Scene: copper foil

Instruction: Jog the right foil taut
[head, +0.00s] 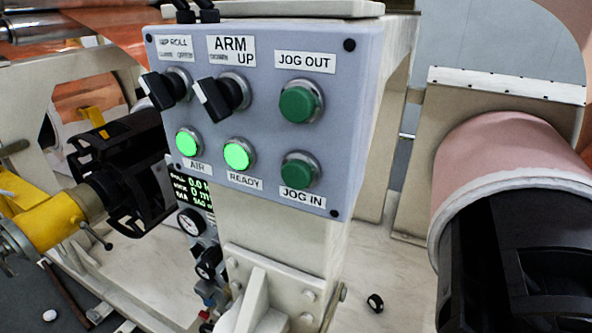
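A grey control panel (262,120) faces me. It carries a green JOG OUT button (299,104) at upper right and a green JOG IN button (298,172) below it. Both are unlit. A pinkish roll (498,160) with a pale rim lies at the right, with a black ribbed chuck (545,262) at its near end. Copper-coloured foil (578,45) shows at the top right corner. I cannot tell from this view whether it is slack or taut. My gripper is not in view.
Two black selector knobs, NIP ROLL (166,88) and ARM (222,96), stick out from the panel. AIR (188,141) and READY (237,154) lamps glow green. A small display (190,190) sits below. A yellow shaft (50,217) with a black chuck (125,165) stands at left.

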